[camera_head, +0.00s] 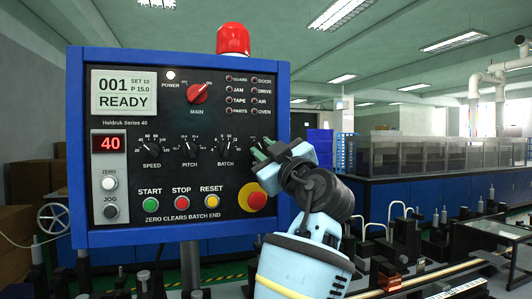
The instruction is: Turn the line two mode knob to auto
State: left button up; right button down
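The blue-framed control panel (178,241) stands at the left. No label for a line two mode knob is readable.
The panel also has a red MAIN knob (198,93), a PITCH knob (190,149), a SPEED knob (152,149) and a red emergency button (257,200) just below my gripper. A red beacon (233,39) tops it. Machinery fills the lower right.

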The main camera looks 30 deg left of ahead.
pick_arm(q)
jog(key=shift+o, duration=0.7)
jog(key=shift+f, duration=0.1)
jog(key=shift+d+f, duration=0.1)
jog(key=shift+d, duration=0.1)
jog(key=b+v, duration=0.1)
jog(key=v, duration=0.6)
jog(key=shift+b, duration=0.3)
jog(key=shift+s+d, duration=0.15)
